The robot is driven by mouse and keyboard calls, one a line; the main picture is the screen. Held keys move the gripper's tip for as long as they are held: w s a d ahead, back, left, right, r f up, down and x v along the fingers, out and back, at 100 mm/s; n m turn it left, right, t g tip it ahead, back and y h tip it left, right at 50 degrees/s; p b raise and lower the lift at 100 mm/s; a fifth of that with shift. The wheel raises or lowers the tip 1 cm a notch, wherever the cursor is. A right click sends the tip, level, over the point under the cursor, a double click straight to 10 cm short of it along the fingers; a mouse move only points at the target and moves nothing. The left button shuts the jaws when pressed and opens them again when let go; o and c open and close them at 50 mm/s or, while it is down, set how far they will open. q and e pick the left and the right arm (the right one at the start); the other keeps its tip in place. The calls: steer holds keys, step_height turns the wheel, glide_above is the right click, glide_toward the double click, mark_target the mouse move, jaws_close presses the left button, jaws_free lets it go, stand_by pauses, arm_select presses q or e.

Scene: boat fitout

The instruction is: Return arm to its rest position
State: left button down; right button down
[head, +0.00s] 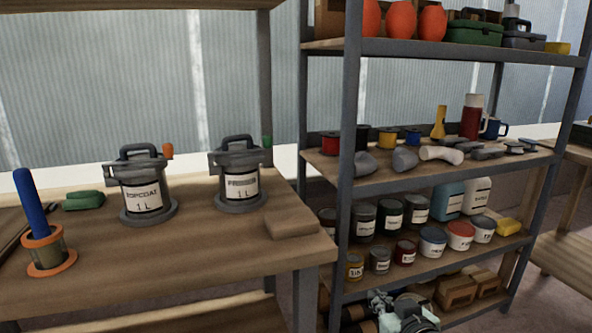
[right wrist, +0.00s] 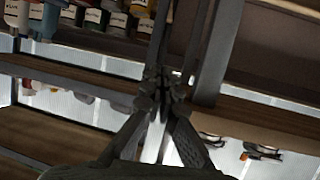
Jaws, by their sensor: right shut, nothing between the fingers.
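My right gripper (head: 382,302) shows at the bottom edge of the head view, in front of the lowest part of the shelf rack. In the right wrist view its fingers (right wrist: 165,92) meet at the tips, shut with nothing between them. Most of my right arm is out of the head picture. My left gripper and left arm are not in view.
The metal shelf rack (head: 350,130) stands close by, with several paint cans (head: 391,215) on its middle shelf. A workbench (head: 180,250) on the left carries the TOPCOAT pot (head: 141,192), a second lidded pot (head: 238,182) and a blue-handled tool (head: 32,202) in a holder.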

steer(key=s+d+f+g+h, duration=0.1)
steer(key=s+d+f+g, duration=0.3)
steer(key=f, duration=0.5)
steer(key=s+d+f+g+h, duration=0.1)
steer(key=s+d+f, duration=0.1)
steer(key=s+f, duration=0.55)
steer(key=s+d+f+g, duration=0.2)
steer(key=s+f, duration=0.5)
steer(key=s, duration=0.1)
steer(key=s+d+f+g+h, duration=0.1)
steer(key=s+d+f+g, duration=0.1)
steer(key=s+f, duration=0.5)
steer(key=shift+s+d+f+g, duration=0.25)
steer(key=shift+s+d+g, duration=0.15)
steer(key=shift+g, duration=0.3)
steer(key=shift+w, duration=0.1)
